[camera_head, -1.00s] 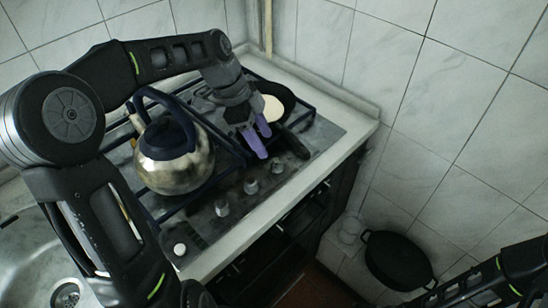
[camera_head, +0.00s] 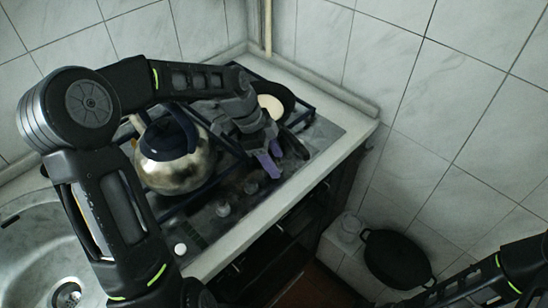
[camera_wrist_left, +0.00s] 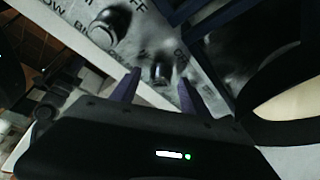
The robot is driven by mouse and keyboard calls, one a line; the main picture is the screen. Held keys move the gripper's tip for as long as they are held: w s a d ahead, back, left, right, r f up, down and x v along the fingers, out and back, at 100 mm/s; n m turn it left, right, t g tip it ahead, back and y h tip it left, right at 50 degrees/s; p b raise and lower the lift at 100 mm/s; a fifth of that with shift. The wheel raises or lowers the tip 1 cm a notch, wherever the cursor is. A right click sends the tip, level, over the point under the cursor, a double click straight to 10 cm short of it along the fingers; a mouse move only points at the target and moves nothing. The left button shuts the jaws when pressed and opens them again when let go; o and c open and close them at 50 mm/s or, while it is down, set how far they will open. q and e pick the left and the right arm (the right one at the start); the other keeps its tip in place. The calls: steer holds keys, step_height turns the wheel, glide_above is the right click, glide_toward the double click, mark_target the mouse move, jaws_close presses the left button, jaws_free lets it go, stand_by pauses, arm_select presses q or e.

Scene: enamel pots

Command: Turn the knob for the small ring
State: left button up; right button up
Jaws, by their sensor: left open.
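The stove's front strip carries a row of dark knobs. In the head view one knob (camera_head: 222,208) and another knob (camera_head: 250,186) show left of my left gripper (camera_head: 273,161). The gripper is open, its purple fingers pointing down at the front strip, right of these knobs. In the left wrist view a knob (camera_wrist_left: 160,73) stands between the two fingertips (camera_wrist_left: 157,86), with no clear contact. Another knob (camera_wrist_left: 108,27) lies outside the fingers, with printed lettering around it. I cannot tell from the markings which knob serves the small ring. My right gripper is out of view.
A steel kettle (camera_head: 175,165) stands on the left of the hob. A dark pan (camera_head: 275,97) with pale contents sits at the back right, its handle near my gripper. A sink (camera_head: 35,245) is at left. A black pot (camera_head: 397,260) sits low at right.

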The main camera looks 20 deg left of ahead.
arm_select(q)
jaws_close()
stand_by(0.4)
steer(key=shift+f+n+b, duration=0.1)
steer(key=shift+n+b, duration=0.55)
steer(key=shift+n, duration=0.05)
steer(key=shift+t, duration=0.3)
jaws_free()
steer(key=shift+r, duration=0.2)
steer(key=v, duration=0.7)
steer(key=shift+r, duration=0.35)
steer(key=shift+s+a, duration=0.1)
